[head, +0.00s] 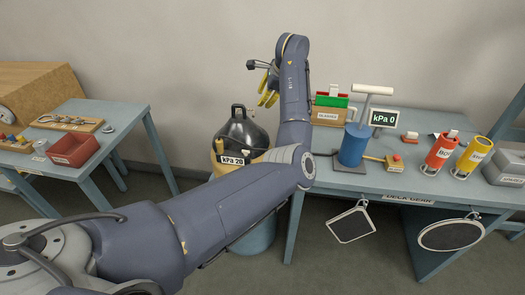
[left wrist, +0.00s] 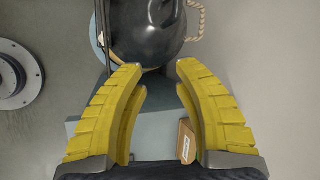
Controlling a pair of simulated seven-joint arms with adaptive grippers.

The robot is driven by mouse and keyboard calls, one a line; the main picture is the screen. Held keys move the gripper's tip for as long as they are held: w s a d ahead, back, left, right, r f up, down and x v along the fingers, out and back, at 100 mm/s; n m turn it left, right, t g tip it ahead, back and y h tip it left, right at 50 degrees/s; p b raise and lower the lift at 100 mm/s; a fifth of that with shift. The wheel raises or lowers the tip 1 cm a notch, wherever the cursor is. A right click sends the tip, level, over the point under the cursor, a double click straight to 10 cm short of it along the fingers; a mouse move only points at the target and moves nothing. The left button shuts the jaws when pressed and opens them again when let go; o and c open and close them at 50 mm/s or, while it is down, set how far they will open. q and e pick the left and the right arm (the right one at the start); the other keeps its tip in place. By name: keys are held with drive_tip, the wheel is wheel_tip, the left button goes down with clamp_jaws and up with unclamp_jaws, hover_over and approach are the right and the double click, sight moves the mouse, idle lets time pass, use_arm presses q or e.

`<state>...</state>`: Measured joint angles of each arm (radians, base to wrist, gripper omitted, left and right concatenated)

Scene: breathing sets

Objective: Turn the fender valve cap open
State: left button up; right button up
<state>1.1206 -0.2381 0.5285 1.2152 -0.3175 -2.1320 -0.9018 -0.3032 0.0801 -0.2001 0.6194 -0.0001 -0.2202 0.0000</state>
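The black rounded fender (head: 240,134), with a handle on top, sits in a yellowish stand at the centre left, above a display (head: 233,160) reading kPa 20. In the left wrist view the black fender (left wrist: 150,35) shows at the top, beyond the fingertips, with a rope beside it. I cannot make out its valve cap in either view. My left gripper (head: 267,92) has yellow fingers and is raised above and to the right of the fender, apart from it. In the left wrist view the gripper (left wrist: 158,75) is open and empty. My right gripper is not in view.
The right table (head: 390,183) holds a blue pump (head: 353,146), a kPa 0 display (head: 383,119), red and yellow cylinders and a grey box (head: 506,167). The left table has a red tray (head: 73,150) and a wooden board (head: 67,122). My left arm crosses in front of the fender's stand.

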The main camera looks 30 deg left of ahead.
use_arm(q)
drive_tip(key=s+d+f+m+g+h, duration=0.1)
drive_tip(key=s+d+f+m+g, duration=0.15)
drive_tip(key=s+f, duration=0.3)
approach(246, 151)
drive_tip(key=shift+g, duration=0.45)
drive_tip(key=x, duration=0.6)
drive_tip(key=w+x, duration=0.1)
drive_tip(key=x, duration=0.3)
drive_tip(key=shift+a+f, duration=0.1)
drive_tip(key=shift+a, duration=0.05)
drive_tip(key=shift+o, duration=0.2)
clamp_jaws()
